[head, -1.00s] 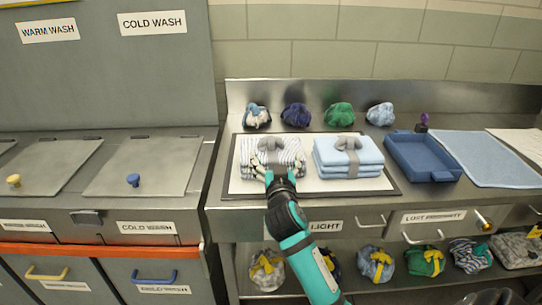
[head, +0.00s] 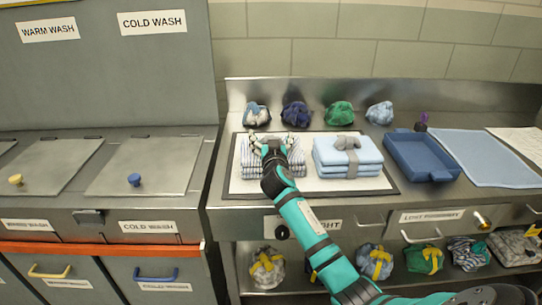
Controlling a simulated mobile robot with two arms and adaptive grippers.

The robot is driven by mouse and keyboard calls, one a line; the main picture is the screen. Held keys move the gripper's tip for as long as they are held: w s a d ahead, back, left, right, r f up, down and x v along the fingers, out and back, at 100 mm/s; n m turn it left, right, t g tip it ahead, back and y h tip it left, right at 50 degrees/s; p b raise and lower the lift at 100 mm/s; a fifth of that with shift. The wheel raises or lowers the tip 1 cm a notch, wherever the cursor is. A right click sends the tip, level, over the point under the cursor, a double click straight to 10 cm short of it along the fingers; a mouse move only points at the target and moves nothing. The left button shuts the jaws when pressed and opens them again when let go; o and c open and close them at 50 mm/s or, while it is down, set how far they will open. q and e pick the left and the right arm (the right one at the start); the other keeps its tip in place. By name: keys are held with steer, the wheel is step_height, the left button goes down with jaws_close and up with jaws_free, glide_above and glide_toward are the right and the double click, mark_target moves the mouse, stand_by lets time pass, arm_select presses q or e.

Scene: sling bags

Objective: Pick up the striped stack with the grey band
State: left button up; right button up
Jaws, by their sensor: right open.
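The striped stack (head: 257,171), grey and white folded cloth, lies on the left half of a white, dark-edged mat (head: 308,187) on the steel counter. My right gripper (head: 270,140) is over this stack with its fingers spread apart. The gripper and wrist hide the middle of the stack and its grey band. I cannot tell whether the fingers touch the cloth. My left gripper is not in view.
A light blue stack with a grey band (head: 347,158) lies just right of the striped one. A blue tray (head: 422,158) and a light blue cloth (head: 487,158) are farther right. Several cloth bundles, including a green one (head: 339,113), line the back. Lidded bins (head: 140,168) stand left.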

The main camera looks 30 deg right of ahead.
steer(key=shift+c, duration=0.4)
steer(key=c, duration=1.6)
steer(key=shift+r, duration=0.15)
steer(key=shift+c, duration=0.5)
